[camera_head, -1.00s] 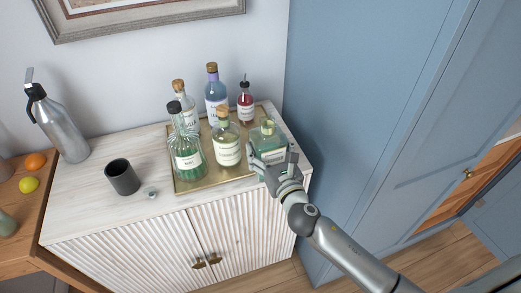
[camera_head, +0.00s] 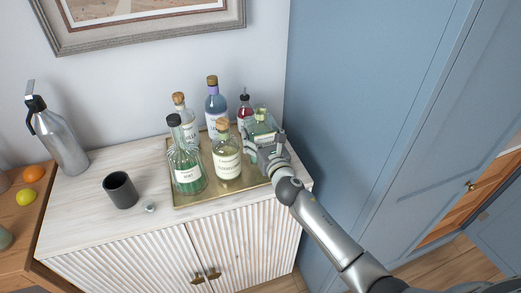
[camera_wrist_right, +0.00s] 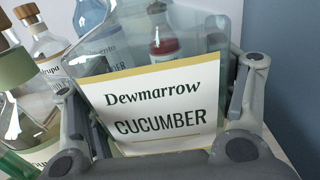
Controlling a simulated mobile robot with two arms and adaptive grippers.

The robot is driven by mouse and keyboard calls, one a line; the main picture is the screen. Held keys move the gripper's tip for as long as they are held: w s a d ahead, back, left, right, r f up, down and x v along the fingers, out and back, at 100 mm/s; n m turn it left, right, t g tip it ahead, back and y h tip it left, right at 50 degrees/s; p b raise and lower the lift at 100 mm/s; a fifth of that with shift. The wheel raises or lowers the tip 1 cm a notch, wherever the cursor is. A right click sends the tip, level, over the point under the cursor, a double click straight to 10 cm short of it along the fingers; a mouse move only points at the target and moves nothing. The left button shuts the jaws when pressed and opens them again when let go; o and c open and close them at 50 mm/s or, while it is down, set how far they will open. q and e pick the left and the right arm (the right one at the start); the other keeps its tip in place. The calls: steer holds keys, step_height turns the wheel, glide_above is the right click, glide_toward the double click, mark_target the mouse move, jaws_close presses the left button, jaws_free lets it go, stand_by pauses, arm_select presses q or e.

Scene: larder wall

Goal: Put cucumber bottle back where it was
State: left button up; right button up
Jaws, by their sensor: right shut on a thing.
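The cucumber bottle (camera_head: 263,127) is a clear, pale green, square-shouldered bottle at the right back of the brass tray (camera_head: 222,195). Its white label reading "Dewmarrow CUCUMBER" (camera_wrist_right: 158,112) faces the right wrist camera. My right gripper (camera_head: 264,148) is shut on it, with a finger on each side of the bottle (camera_wrist_right: 160,100). The bottle looks upright or slightly tilted. Its base is hidden by the gripper, so I cannot tell whether it touches the tray. My left gripper is not in view.
On the tray stand a cork-topped bottle (camera_head: 227,162), a green mint bottle (camera_head: 187,170), a clear bottle (camera_head: 181,112), a blue-violet bottle (camera_head: 215,105) and a red bottle (camera_head: 245,108) close behind the cucumber bottle. A dark cup (camera_head: 120,190) stands left. A blue panel (camera_head: 350,110) borders the right.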

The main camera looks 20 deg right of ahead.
steer(key=shift+f+b, duration=0.85)
steer(key=shift+f, duration=1.05)
steer(key=o, duration=1.5)
steer(key=shift+s+f, duration=0.1)
steer(key=shift+f, duration=0.1)
steer(key=shift+r, duration=0.15)
steer(key=shift+s, duration=0.3)
steer(key=s, duration=1.1)
steer(key=shift+s+d+b, duration=0.2)
steer(key=shift+s+b, duration=0.05)
steer(key=shift+b, duration=0.05)
